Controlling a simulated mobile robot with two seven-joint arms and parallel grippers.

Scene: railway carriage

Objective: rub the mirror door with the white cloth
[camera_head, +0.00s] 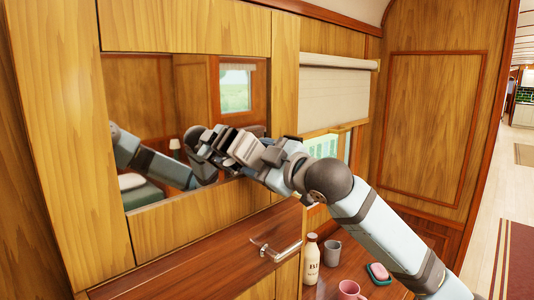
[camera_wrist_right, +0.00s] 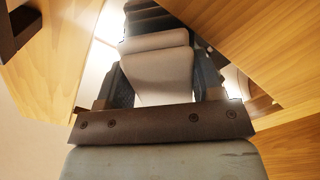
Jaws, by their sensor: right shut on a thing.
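The mirror door (camera_head: 140,88) is a wide rectangular mirror set in the wooden wall at the left of the head view. It reflects my arm, a window and a lamp. My right gripper (camera_head: 230,146) reaches in from the right to the mirror's right part, close to the glass; I cannot tell whether it touches. The white cloth (camera_wrist_right: 158,72) shows in the right wrist view as a pale folded piece between the dark fingers of the right gripper, which is shut on it. My left gripper is not in view.
A metal handle (camera_head: 275,250) sticks out below the mirror. A corridor (camera_head: 515,180) opens at far right.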

